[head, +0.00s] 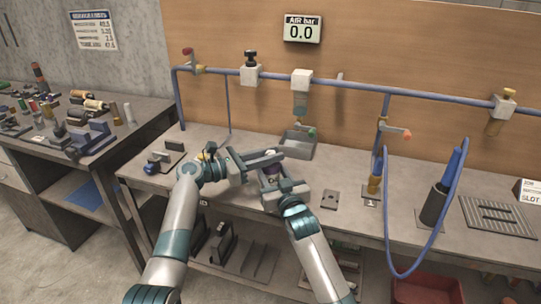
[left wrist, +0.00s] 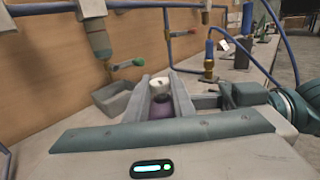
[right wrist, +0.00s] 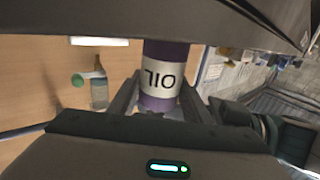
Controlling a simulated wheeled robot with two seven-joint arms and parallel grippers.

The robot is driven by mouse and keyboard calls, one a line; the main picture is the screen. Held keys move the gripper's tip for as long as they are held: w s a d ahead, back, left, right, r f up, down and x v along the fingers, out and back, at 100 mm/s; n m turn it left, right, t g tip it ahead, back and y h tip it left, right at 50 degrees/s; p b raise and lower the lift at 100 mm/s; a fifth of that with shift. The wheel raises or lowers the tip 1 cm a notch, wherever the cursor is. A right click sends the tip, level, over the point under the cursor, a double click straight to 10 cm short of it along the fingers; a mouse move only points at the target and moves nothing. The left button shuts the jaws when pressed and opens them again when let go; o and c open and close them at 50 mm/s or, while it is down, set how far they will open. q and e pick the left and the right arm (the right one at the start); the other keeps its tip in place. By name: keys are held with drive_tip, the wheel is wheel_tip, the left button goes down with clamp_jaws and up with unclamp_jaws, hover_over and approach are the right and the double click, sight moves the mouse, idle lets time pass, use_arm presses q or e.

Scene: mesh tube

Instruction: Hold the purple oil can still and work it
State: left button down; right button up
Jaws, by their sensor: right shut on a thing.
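The purple oil can (head: 271,172) stands above the bench in the head view, largely hidden by my grippers. In the right wrist view, the can (right wrist: 165,75) shows its purple body and white OIL label. My right gripper (right wrist: 160,92) is shut on the can's body from the near side. My left gripper (head: 276,160) is open at the can's top. In the left wrist view, its two fingers (left wrist: 163,82) lie on either side of the can's pale top (left wrist: 160,86), with the purple body below. Whether they touch it is unclear.
A grey tray (head: 298,144) stands behind the grippers under a hanging valve. A blue pipe (head: 420,95) runs along the back board, reading 0.0 bar. A hose (head: 440,235) loops over the front edge at right. A small plate (head: 330,199) lies right of my arm.

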use_arm(q)
drive_tip(key=shift+f+n+t, duration=0.1)
drive_tip(key=shift+n+t, duration=0.2)
drive_tip(key=shift+t, duration=0.2)
drive_tip(key=shift+s+d+n+t+y, duration=0.1)
drive_tip(key=shift+n+t+y, duration=0.8)
drive_tip(key=shift+t+y, duration=0.15)
drive_tip(key=shift+n+t+y, duration=1.2)
drive_tip(key=shift+t+y, duration=0.05)
drive_tip(key=shift+t, duration=0.2)
drive_tip(key=c, duration=1.5)
unclamp_jaws()
drive_tip(key=v, duration=1.2)
